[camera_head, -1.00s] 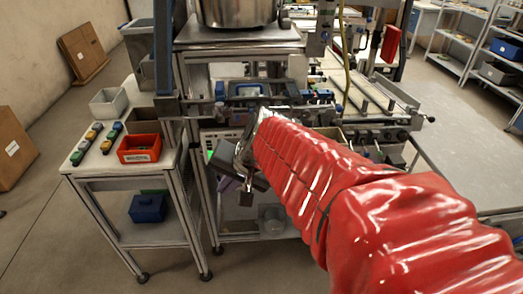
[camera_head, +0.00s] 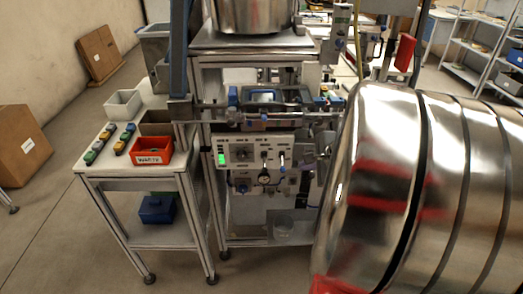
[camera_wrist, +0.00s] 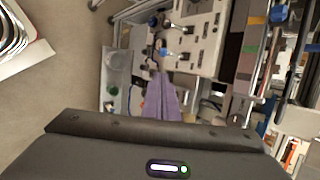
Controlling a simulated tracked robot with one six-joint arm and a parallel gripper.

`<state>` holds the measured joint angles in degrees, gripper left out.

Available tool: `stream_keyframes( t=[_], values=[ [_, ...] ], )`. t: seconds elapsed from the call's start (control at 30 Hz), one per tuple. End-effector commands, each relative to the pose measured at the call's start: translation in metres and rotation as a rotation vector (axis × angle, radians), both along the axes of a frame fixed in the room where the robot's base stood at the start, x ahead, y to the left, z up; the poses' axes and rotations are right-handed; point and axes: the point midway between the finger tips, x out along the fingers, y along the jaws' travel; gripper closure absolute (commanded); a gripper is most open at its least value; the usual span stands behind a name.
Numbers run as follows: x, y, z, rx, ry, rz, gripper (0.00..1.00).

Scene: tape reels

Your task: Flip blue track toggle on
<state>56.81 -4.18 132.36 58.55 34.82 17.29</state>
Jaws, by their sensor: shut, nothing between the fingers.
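A white control panel (camera_head: 255,152) faces me in the head view, with a row of small switches and a lit green indicator (camera_head: 221,158). A toggle with a blue part (camera_head: 283,167) is at the panel's right; its lever position is too small to read. In the wrist view the panel (camera_wrist: 208,30) is tilted at the top, with a blue-tipped part (camera_wrist: 169,54) near its edge. My gripper (camera_wrist: 155,128) is shut and empty, a dark body across the bottom of the wrist view, apart from the panel. It does not show in the head view.
A side table (camera_head: 122,176) with a red bin (camera_head: 151,151) stands left of the machine. The head view's right side is largely blocked.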

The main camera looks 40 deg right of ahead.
Motion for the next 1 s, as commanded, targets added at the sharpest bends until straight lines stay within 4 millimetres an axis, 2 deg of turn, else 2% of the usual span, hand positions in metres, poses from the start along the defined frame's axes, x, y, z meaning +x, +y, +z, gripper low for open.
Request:
stream_keyframes(
  t=[0.37, 1.0],
  values=[
    [0.006, -0.001, -0.007, 0.000, 0.002, 0.003, 1.00],
    [0.053, -0.008, -0.060, 0.001, 0.004, 0.005, 1.00]
  ],
)
